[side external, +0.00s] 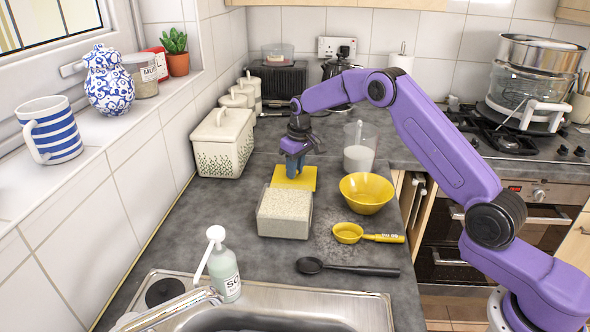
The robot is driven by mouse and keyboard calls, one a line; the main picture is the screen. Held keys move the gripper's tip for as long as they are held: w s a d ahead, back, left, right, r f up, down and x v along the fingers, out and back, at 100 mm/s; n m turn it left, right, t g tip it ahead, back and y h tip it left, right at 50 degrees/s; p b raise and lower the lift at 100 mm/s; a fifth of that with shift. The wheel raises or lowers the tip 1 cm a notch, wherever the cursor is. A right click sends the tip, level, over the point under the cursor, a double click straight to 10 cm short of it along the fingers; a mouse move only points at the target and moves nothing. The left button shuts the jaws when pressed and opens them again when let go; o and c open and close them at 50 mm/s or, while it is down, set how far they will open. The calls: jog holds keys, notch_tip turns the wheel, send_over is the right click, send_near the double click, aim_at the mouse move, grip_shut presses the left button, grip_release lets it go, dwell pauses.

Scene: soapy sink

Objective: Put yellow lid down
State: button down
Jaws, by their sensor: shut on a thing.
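The yellow lid (304,182) is a flat square piece at mid-counter, lying level just behind a clear box of pale grains (285,212). My gripper (293,172) points straight down over the lid's middle and is shut on it. The fingers hide the part that they hold. From this one view I cannot tell whether the lid rests on the counter or hangs slightly above it.
A yellow bowl (367,192) and a yellow measuring scoop (349,233) stand to the right. A measuring jug (358,150) is behind the bowl. A cream bread bin (223,143) is at left. A black spoon (345,268) and soap bottle (224,274) are near the sink.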

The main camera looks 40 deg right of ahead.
aim_at(299, 179)
jog(key=shift+f, duration=0.25)
jog(key=shift+f, duration=0.2)
jog(key=c, duration=1)
grip_release()
jog(key=shift+o, duration=0.2)
jog(key=shift+r, duration=0.1)
notch_tip(299, 179, up, 12)
jog(key=s, duration=0.1)
jog(key=shift+s, duration=0.25)
